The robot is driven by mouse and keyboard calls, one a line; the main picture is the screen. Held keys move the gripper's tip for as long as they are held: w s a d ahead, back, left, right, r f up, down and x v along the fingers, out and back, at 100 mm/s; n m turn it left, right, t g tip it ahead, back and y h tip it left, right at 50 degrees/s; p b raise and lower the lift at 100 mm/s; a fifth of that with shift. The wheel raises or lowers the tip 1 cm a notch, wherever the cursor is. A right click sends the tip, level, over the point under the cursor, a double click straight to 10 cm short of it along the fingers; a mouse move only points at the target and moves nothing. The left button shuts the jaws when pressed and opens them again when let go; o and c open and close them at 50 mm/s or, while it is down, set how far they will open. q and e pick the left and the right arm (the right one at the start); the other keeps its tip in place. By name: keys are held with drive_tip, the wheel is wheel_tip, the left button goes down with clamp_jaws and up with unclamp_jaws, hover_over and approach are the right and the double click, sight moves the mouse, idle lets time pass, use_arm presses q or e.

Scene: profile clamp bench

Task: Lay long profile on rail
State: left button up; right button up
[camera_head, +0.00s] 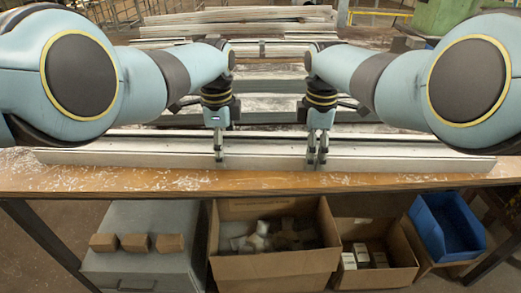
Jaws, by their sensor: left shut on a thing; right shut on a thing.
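A long pale grey profile (265,161) lies level and crosswise along the near side of the bench, reaching from far left to far right. My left gripper (219,156) is shut on it left of its middle. My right gripper (317,160) is shut on it right of its middle. Both grippers point down, and their fingers cover small parts of the profile. Grey lengthwise bars show right behind it. I cannot tell which of them is the rail, or whether the profile touches it.
The wooden bench edge (200,182) is bare in front. Below stand a grey cabinet (150,218) with brown blocks, two cardboard boxes (275,265) (392,282) and a blue bin (450,240). More long stock (235,18) lies at the back.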

use_arm(q)
drive_tip(key=shift+r, duration=0.1)
use_arm(e)
drive_tip(key=shift+w+r, duration=0.1)
drive_tip(key=shift+r, duration=0.1)
